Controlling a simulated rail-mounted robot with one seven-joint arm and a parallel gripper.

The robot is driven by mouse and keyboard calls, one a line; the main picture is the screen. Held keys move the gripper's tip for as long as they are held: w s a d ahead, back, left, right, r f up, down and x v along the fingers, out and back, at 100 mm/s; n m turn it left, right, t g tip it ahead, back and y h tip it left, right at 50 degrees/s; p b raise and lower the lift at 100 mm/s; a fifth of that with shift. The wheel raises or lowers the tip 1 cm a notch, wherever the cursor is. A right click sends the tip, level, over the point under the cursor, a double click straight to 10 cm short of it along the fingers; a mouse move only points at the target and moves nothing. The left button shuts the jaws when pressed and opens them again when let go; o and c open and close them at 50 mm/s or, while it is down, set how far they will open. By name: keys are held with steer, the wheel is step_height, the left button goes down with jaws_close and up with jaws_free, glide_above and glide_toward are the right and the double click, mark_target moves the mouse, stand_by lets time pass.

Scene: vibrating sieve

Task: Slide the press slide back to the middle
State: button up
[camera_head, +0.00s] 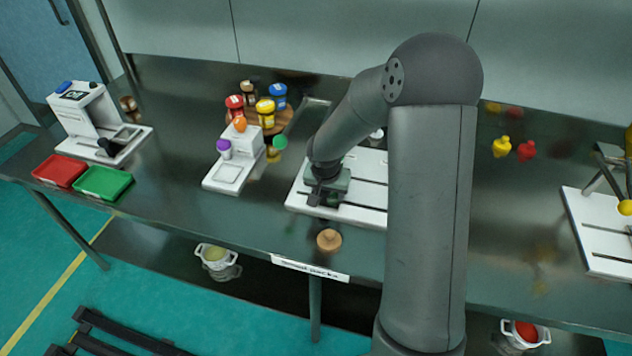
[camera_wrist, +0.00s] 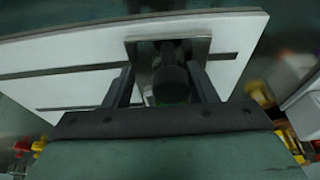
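The press has a white base board (camera_head: 362,214) with long dark slots, in the middle of the bench in the head view. The board also fills much of the wrist view (camera_wrist: 75,62). The press slide, a grey metal plate (camera_wrist: 200,46) with a dark upright knob (camera_wrist: 172,78), sits across the board in the wrist view. My gripper (camera_head: 322,199) is low over the board's left part in the head view and hides most of the slide there. In the wrist view its two fingers (camera_wrist: 163,85) stand apart on either side of the knob, with gaps visible.
A round wooden knob (camera_head: 328,240) lies by the bench's front edge. A white device (camera_head: 232,172) and a round wooden stand with coloured jars (camera_head: 265,106) stand to the left. Red (camera_head: 60,170) and green (camera_head: 103,182) trays are farther left. Another white board (camera_head: 597,238) is at right.

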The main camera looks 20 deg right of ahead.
steer(key=shift+s+d, duration=0.75)
steer(key=shift+d, duration=0.5)
steer(key=shift+s+d, duration=0.75)
steer(key=shift+d, duration=0.45)
steer(key=shift+s+d, duration=0.75)
steer(key=shift+d, duration=0.5)
steer(key=o, duration=1.1)
steer(key=shift+r+p, duration=0.1)
steer(key=shift+p, duration=0.2)
steer(key=shift+p+v, duration=2.9)
steer(key=shift+v, duration=1.5)
steer(key=shift+r, duration=0.1)
